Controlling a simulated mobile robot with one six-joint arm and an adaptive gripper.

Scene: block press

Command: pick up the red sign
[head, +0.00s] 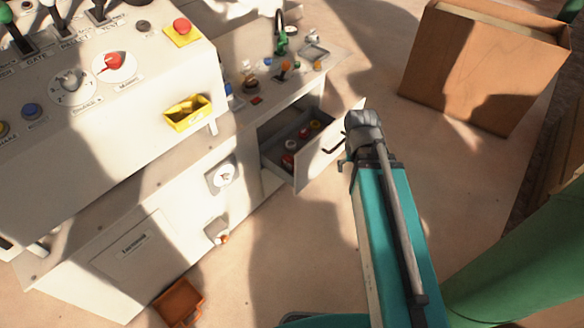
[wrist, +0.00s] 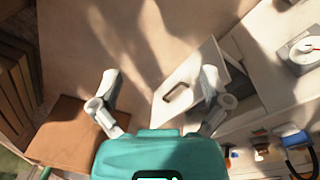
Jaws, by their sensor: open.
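I cannot make out a red sign for certain. A small flat red piece (head: 257,100) lies on the counter in the head view, too small to identify. Red objects (head: 288,160) also lie inside the open drawer (head: 321,152), partly in shadow. My gripper (wrist: 158,78) is open in the wrist view, its two fingers wide apart with nothing between them. The drawer front with its dark handle shows beyond the fingers, near the right one. The drawer's contents are hidden in the wrist view. My gripper's fingers cannot be made out in the head view.
The console (head: 140,85) with levers and knobs fills the left of the head view, with a yellow tray (head: 187,113) on its front. A large brown box (head: 480,65) stands at the upper right. An orange bin (head: 180,302) lies low. Open floor separates cabinet and box.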

